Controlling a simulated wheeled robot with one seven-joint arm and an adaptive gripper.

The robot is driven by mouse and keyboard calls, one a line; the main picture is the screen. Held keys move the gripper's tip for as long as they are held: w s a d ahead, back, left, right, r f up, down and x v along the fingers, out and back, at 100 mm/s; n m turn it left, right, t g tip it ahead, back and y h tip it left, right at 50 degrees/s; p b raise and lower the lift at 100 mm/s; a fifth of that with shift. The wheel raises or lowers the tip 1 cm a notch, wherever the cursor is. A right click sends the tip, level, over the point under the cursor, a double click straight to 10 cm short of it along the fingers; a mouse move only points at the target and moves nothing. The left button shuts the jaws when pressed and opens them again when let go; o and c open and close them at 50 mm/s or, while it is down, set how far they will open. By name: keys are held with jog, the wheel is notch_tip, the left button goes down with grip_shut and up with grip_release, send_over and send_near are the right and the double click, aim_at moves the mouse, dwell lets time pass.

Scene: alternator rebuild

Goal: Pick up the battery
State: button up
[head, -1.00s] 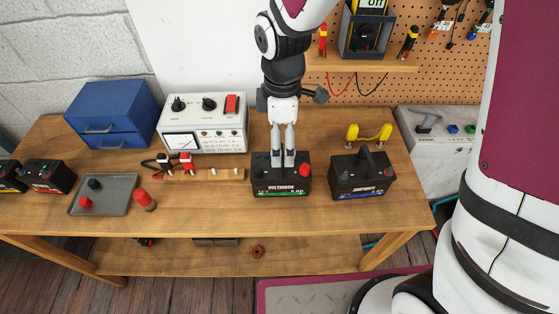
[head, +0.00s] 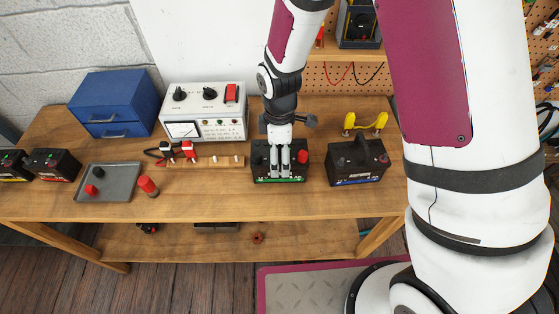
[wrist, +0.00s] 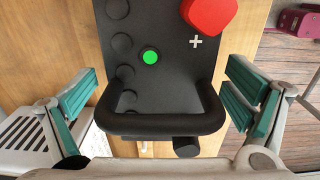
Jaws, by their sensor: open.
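The black battery (head: 260,174) with a green stripe stands upright on the bench, below my gripper (head: 285,174). In the wrist view my gripper (wrist: 163,98) is open, with a teal-padded finger on each side of the battery's black carry handle (wrist: 160,127). Neither finger visibly touches the handle. The battery top (wrist: 170,65) also shows a red terminal cap (wrist: 208,12), a plus mark, a green dot and round vent caps. In the head view the fingers cover part of the battery's top and front. A second black battery (head: 357,174) with a handle stands to its right.
A tester box (head: 205,112), a wooden strip with clamps (head: 215,162) and a grey tray (head: 120,182) are to the left. Two more batteries (head: 50,165) sit at the far left. Yellow-handled pliers (head: 366,122) stand behind the right battery. Bench in front is clear.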

jog(key=c, duration=1.9)
jog(key=shift+w+r, duration=0.1)
jog(key=shift+r, duration=0.4)
jog(key=shift+c, duration=0.7)
jog(key=shift+w+r+b, duration=0.1)
jog(key=shift+r+b, duration=0.35)
jog(key=shift+r, duration=0.8)
jog(key=s+d+p, duration=0.1)
jog(key=s+d, duration=0.1)
jog(key=s, duration=0.6)
jog(key=s+d+r+p, duration=0.1)
jog(key=s+p, duration=0.1)
jog(key=s, duration=0.5)
jog(key=shift+s+d+r, duration=0.3)
jog(key=shift+s+d, duration=0.1)
